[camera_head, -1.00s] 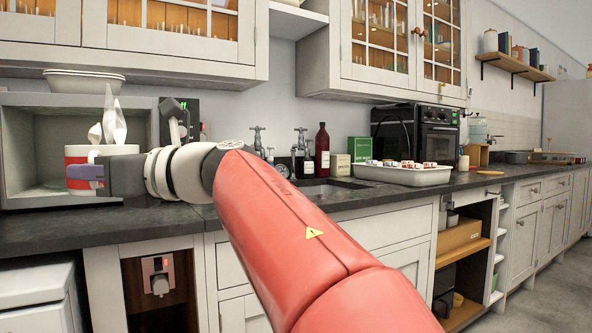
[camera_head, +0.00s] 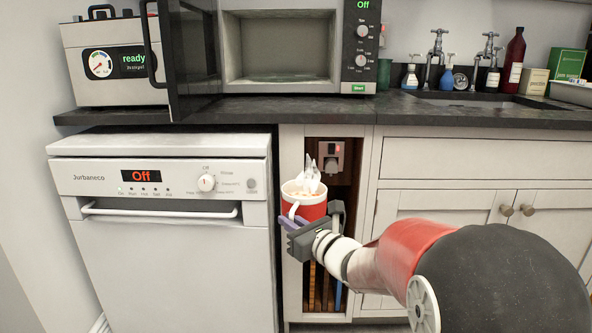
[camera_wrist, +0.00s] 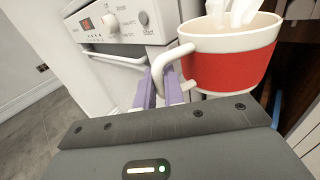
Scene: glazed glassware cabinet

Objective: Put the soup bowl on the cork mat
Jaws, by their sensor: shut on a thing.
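The soup bowl (camera_head: 306,207) looks like a red and white cup with a side handle. It is upright, with orange-brown contents and white wisp shapes rising from it. My gripper (camera_head: 290,223) is shut on its handle and holds it in the air, below counter height, in front of the open niche. In the wrist view the purple fingers of my gripper (camera_wrist: 162,88) pinch the handle of the soup bowl (camera_wrist: 232,68). No cork mat shows in the current views.
The microwave (camera_head: 285,92) above stands open and empty, its display reading Off; its dark door (camera_head: 192,45) swings out at left. A white dishwasher (camera_head: 165,240) stands close left of the bowl. Bottles stand by the sink taps.

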